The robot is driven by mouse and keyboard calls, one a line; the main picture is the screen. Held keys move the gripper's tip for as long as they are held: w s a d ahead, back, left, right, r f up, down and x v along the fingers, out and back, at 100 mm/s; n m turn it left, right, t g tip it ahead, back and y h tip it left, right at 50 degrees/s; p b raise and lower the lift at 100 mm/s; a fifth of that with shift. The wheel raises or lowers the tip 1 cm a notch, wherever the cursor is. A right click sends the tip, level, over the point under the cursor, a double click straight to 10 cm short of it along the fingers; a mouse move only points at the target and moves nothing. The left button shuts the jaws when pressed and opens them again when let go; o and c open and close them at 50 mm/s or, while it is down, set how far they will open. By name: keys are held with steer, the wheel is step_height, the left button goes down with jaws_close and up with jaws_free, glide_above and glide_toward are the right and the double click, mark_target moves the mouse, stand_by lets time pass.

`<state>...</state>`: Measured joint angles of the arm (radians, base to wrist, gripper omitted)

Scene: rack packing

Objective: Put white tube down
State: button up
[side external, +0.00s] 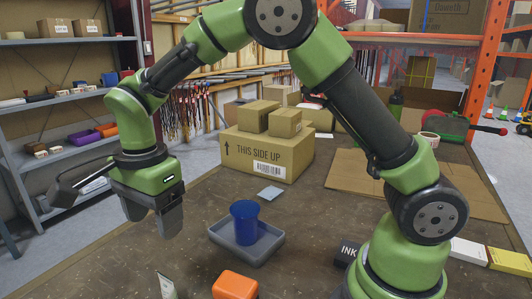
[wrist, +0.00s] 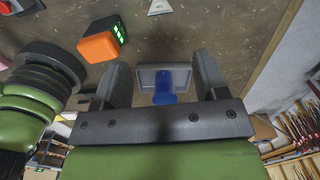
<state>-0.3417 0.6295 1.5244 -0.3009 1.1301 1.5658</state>
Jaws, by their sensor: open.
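My gripper (side external: 152,218) hangs in the air on the left in the side view. Its two fingers are apart with nothing between them. A blue cup (side external: 244,222) stands in a shallow grey tray (side external: 268,246) on the table, to the right of my gripper. In the wrist view the cup (wrist: 164,88) and the tray (wrist: 146,74) show beyond the gap between the fingers. A small whitish piece (side external: 166,286) is at the bottom edge of the side view; I cannot tell if it is a tube. No clear white tube is visible.
An orange box (side external: 235,285) lies at the front of the table. Cardboard boxes (side external: 262,155) and flat cardboard (side external: 420,185) are farther back. Brown table is bare around the tray. Shelves (side external: 60,130) stand left.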

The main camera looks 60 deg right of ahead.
steer(key=s+d+r+n+t+y, duration=0.1)
steer(key=s+d+r+n+t, duration=0.1)
steer(key=s+d+r+n, duration=0.3)
steer(key=s+d+r+n+t+y, duration=0.1)
steer(key=s+d+r+n+t, duration=0.25)
steer(key=s+r, duration=0.45)
steer(key=s+n+t, duration=0.1)
steer(key=s+n, duration=0.4)
steer(key=s, duration=0.1)
steer(key=shift+s+d+f, duration=0.2)
steer(key=shift+d+f, duration=0.1)
steer(key=shift+d, duration=0.15)
